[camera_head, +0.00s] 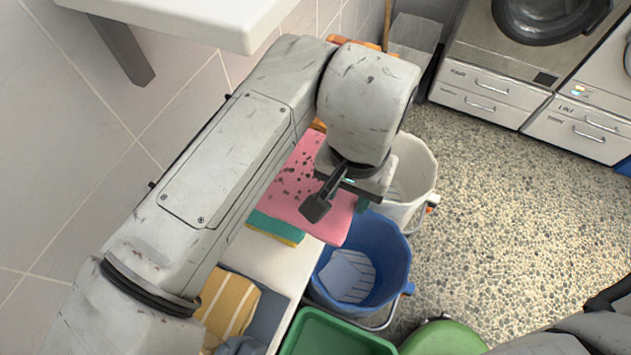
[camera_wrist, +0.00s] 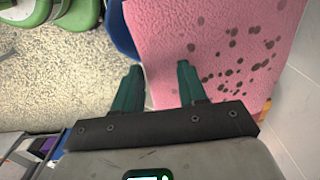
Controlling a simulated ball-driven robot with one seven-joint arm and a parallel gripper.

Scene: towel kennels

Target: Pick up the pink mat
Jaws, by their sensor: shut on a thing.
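The pink mat (camera_head: 290,172) with dark spots shows in the head view over the white bench on the left, partly hidden behind my arm. Its right end reaches over the rim of the blue bucket. It fills the upper right of the wrist view (camera_wrist: 225,55). My gripper (camera_head: 318,205) is at the mat's right part in the head view. In the wrist view the green fingers of my gripper (camera_wrist: 160,72) stand apart, with the mat's edge between them. The gripper is shut on the mat. Whether the mat is clear of what lies under it cannot be told.
A green and yellow cloth (camera_head: 276,229) lies by the mat on the white bench (camera_head: 270,262). A yellow striped towel (camera_head: 228,303) lies nearer. A blue bucket (camera_head: 392,255), a white bucket (camera_head: 420,170) and a green tub (camera_head: 340,335) stand alongside. The pebbled floor right is open.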

